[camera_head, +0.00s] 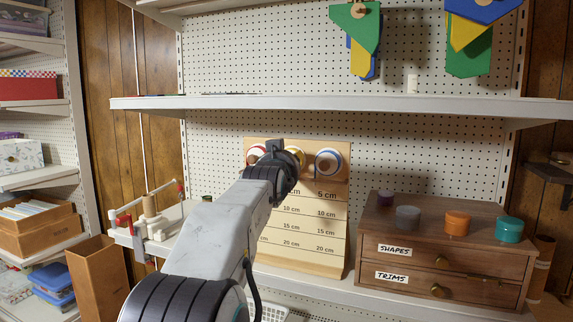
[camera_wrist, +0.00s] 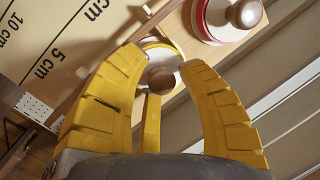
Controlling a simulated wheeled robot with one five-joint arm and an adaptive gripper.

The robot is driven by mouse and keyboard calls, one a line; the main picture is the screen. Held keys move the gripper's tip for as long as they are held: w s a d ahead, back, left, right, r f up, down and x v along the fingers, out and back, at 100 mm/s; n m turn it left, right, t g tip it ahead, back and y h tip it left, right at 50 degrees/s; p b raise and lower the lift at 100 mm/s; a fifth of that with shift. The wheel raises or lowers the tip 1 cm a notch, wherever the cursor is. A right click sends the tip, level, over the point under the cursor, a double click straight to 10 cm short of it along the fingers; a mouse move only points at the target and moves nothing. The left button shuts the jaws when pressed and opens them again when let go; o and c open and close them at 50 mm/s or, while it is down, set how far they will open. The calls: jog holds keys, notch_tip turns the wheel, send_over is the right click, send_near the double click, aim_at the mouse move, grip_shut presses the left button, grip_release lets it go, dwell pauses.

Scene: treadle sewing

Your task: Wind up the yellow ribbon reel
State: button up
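The yellow ribbon reel (camera_wrist: 160,52) has a white face, a yellow rim and a brown round knob (camera_wrist: 161,79). In the wrist view it lies between the yellow fingers of my gripper (camera_wrist: 163,62). The fingers are spread around the knob, with gaps visible at its sides; I cannot tell whether any finger touches the reel's rim. In the head view the reel is mostly hidden behind my arm and wrist, on the wooden board (camera_head: 310,257) marked with centimetre lines.
A red-rimmed reel (camera_head: 255,156) is left of it and a blue-rimmed reel (camera_head: 328,161) right. A wooden drawer box (camera_head: 405,275) with several round tins stands at right. A white shelf (camera_head: 350,104) runs above. A small stand (camera_head: 150,222) is at left.

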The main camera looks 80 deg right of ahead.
jog(key=shift+a, duration=0.1)
jog(key=a, duration=1.1)
jog(key=shift+w+a+r, duration=0.2)
jog(key=shift+a+r, duration=0.15)
jog(key=shift+a, duration=0.05)
jog(key=shift+o, duration=0.2)
